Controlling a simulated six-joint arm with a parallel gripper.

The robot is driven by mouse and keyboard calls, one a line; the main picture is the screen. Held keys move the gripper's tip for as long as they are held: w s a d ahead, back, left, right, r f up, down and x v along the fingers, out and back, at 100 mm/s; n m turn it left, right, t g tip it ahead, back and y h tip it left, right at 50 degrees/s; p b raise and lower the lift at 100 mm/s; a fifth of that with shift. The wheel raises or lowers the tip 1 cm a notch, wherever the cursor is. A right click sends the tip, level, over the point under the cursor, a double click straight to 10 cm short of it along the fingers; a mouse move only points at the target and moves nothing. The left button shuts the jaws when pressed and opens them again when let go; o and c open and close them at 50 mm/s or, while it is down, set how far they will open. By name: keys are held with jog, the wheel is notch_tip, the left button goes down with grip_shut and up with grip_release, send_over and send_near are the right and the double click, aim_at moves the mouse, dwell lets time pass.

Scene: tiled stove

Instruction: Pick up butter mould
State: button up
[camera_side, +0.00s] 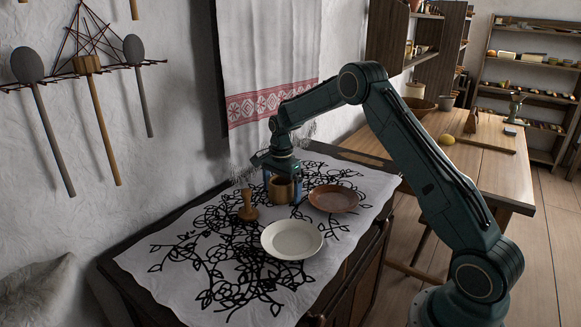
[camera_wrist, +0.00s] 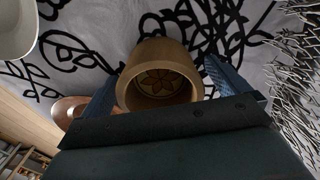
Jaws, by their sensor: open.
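The butter mould (camera_side: 282,193) is a short, round wooden cup standing upright on the cloth-covered stove top. In the wrist view the mould (camera_wrist: 158,52) shows its open mouth, with a carved flower inside. My gripper (camera_side: 282,186) is open and points down over it. Its blue fingers stand on either side of the mould, as the wrist view of the gripper (camera_wrist: 160,88) also shows. I cannot tell whether either finger touches it.
A brown plate (camera_side: 334,198) lies right of the mould and a white plate (camera_side: 292,239) in front. A wooden stamp-like piece (camera_side: 247,208) stands to the left. The patterned cloth (camera_side: 180,262) is clear at front left. A fringed towel (camera_side: 268,60) hangs behind.

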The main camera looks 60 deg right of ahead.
jog(key=shift+c, duration=0.2)
jog(key=c, duration=1.2)
jog(key=shift+r, duration=0.15)
notch_tip(320, 180, up, 20)
dwell(0.5)
